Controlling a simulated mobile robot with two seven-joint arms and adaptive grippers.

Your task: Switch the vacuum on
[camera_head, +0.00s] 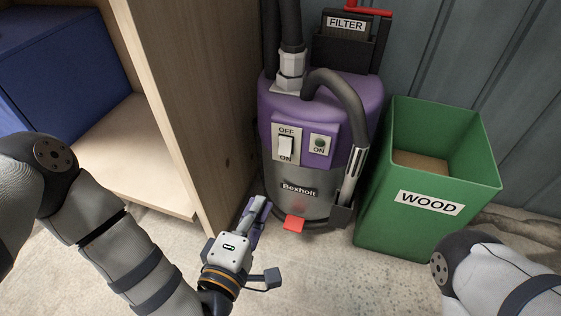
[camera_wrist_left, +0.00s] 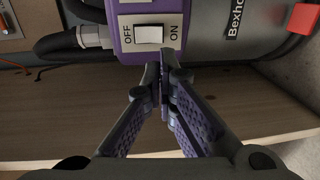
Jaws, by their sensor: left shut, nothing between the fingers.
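The vacuum (camera_head: 308,100) has a purple top and a grey drum marked Bexholt. Its front plate carries a white rocker switch (camera_head: 286,148) between the words OFF and ON. A round green indicator (camera_head: 319,143) labelled ON sits to its right; I cannot tell whether it is lit. My left gripper (camera_head: 260,204) is low in front of the vacuum, below and left of the switch. In the left wrist view my left gripper (camera_wrist_left: 164,72) is shut and empty, its fingertips just below the switch plate in the picture. The white rocker (camera_wrist_left: 149,34) shows unblocked there. My right gripper is out of view.
A wooden cabinet side (camera_head: 185,90) stands close left of the vacuum. A green WOOD bin (camera_head: 405,225) stands at its right. A red tab (camera_head: 294,223) sticks out at the vacuum's base. A hose (camera_head: 345,95) curves down its front. The concrete floor in front is clear.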

